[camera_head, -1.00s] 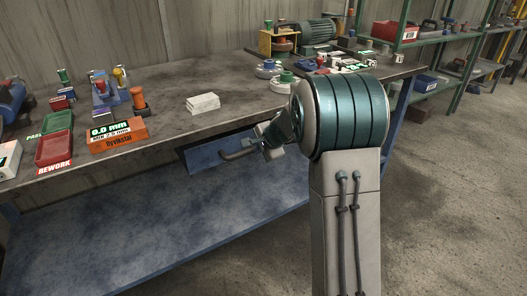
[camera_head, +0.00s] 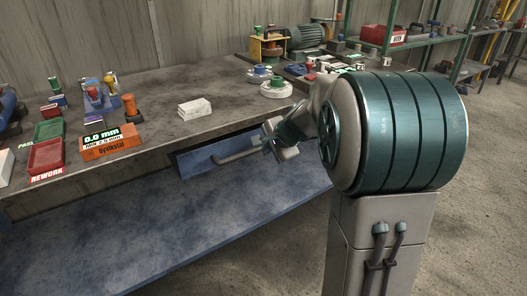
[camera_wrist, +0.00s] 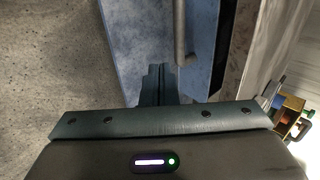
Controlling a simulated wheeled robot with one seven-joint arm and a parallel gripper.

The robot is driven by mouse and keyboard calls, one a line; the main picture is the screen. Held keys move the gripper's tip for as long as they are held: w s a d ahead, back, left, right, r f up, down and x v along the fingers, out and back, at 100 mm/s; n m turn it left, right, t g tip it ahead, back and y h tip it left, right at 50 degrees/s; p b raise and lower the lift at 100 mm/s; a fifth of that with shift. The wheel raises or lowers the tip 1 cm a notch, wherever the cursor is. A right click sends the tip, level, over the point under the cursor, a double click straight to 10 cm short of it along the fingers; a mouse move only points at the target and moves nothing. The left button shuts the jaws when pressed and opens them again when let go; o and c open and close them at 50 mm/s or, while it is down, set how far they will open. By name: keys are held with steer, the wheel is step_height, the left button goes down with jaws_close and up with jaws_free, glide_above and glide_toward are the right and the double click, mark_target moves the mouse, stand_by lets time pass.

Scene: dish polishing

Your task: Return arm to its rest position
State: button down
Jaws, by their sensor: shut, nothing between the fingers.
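My arm, with its large teal-banded joint, stands folded in front of the bench in the head view. My gripper (camera_head: 272,143) is held low in front of the bench, beside the blue drawer (camera_head: 190,166) and its grey bar handle (camera_head: 233,157). In the wrist view my gripper (camera_wrist: 157,72) has its dark fingers together with nothing between them. The bar handle (camera_wrist: 181,32) shows just beyond the fingertips, to their right, and I cannot tell how close they are. Part of my gripper is hidden by my arm in the head view.
The bench top (camera_head: 150,150) holds a white block (camera_head: 195,108), a red tray (camera_head: 46,156), an orange gauge box (camera_head: 108,142) and a green motor (camera_head: 306,36). A blue lower shelf (camera_head: 200,222) lies below. Open concrete floor (camera_head: 470,180) is at the right.

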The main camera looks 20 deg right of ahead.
steer(key=s+a+r+n+g+p, duration=0.1)
steer(key=s+a+r+n+p, duration=0.2)
steer(key=s+r+n+p, duration=0.25)
steer(key=s+a+r+n+g+p, duration=0.2)
steer(key=s+r+p, duration=0.35)
steer(key=s, duration=0.35)
steer(key=s+r+n+g+h+p, duration=0.1)
steer(key=s+r+n+p, duration=0.2)
steer(key=s, duration=0.4)
steer(key=s+r+n+g+h+p, duration=0.1)
steer(key=s+r+n+p, duration=0.2)
steer(key=s, duration=0.4)
steer(key=shift+s+d+h+p, duration=0.3)
steer(key=shift+s+p, duration=0.1)
steer(key=shift+p, duration=0.4)
steer(key=shift+r+n, duration=0.1)
steer(key=shift+n, duration=0.15)
